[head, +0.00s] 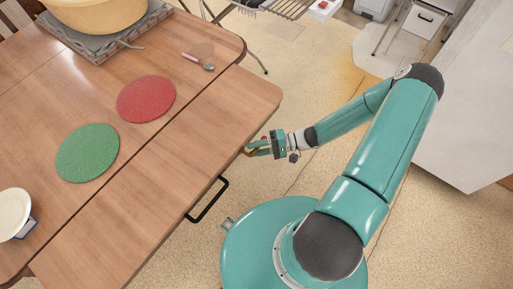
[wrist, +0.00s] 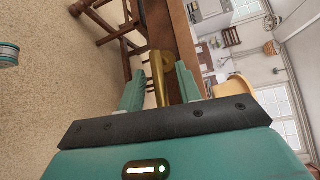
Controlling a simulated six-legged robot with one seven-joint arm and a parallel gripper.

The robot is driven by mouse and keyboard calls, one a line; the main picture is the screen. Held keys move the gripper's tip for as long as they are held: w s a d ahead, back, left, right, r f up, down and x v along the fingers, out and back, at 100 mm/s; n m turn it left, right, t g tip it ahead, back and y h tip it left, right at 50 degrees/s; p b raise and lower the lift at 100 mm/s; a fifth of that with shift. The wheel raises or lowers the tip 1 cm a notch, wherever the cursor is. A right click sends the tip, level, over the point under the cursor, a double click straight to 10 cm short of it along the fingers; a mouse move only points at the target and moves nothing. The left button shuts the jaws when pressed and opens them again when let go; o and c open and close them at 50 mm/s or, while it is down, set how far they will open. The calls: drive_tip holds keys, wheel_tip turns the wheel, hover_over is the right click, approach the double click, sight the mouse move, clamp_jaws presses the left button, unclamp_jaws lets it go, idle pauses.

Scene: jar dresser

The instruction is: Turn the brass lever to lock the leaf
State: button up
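The brass lever (wrist: 158,75) lies between the two fingers of my gripper (wrist: 160,85) in the wrist view. The fingers are spread with a gap to the lever, clearest on the left side. In the head view, a bit of the lever (head: 248,152) shows at my gripper (head: 257,148), beside the table's right edge. The wooden leaf (head: 190,150) forms the near right strip of the table and looks level with the top. The lever's mount under the leaf is hidden in the head view.
A black bar handle (head: 208,201) sticks out below the leaf's edge. On the table are a red mat (head: 146,99), a green mat (head: 87,153), a spoon (head: 199,61), a white dish (head: 14,213) and a large pot (head: 95,14). The leaf top is bare.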

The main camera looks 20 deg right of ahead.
drive_tip(key=shift+c, duration=0.4)
clamp_jaws()
drive_tip(key=shift+f, duration=0.15)
drive_tip(key=shift+f+m+y, duration=0.25)
drive_tip(key=shift+m+y, duration=0.3)
drive_tip(key=shift+f+m+y, duration=0.2)
drive_tip(key=shift+m+y, duration=0.35)
drive_tip(key=a+f+m+t, duration=0.1)
drive_tip(key=m+t, duration=0.4)
drive_tip(key=m, duration=0.2)
drive_tip(key=s+a+m+t, duration=0.1)
drive_tip(key=m+t, duration=0.4)
drive_tip(key=m, duration=0.1)
drive_tip(key=s+f+m+t+y, duration=0.1)
drive_tip(key=m+t, duration=0.4)
drive_tip(key=m, duration=0.2)
drive_tip(key=shift+s+a+f+m+t, duration=0.1)
drive_tip(key=shift+a+f+m+t, duration=0.2)
drive_tip(key=shift+a, duration=0.1)
drive_tip(key=shift+m+t, duration=0.3)
